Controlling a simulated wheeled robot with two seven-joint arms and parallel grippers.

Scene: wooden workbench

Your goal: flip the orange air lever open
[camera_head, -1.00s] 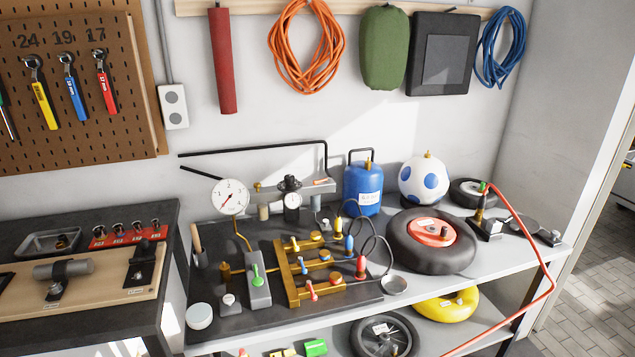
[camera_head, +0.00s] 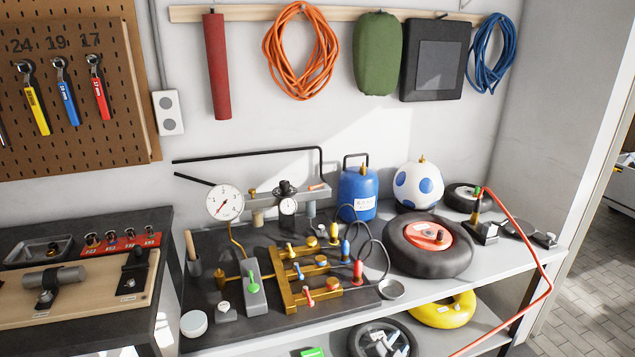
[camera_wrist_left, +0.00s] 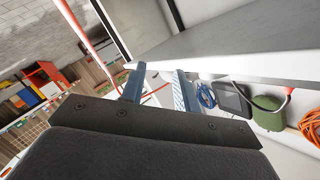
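A small orange lever (camera_head: 318,187) lies roughly flat on the grey air bar (camera_head: 268,197) at the back of the bench, right of the regulator (camera_head: 287,204). It is small here, and its exact angle is hard to tell. My left gripper (camera_wrist_left: 159,84) shows in the left wrist view with two blue-grey fingers apart and nothing between them. My right gripper is not in view.
A dial gauge (camera_head: 225,203) and a brass manifold (camera_head: 309,278) with coloured levers stand in front of the bar. A blue tank (camera_head: 357,193) is right of the lever. A black tyre (camera_head: 428,245) lies farther right. The white shelf edge (camera_wrist_left: 225,58) passes close to my left fingers.

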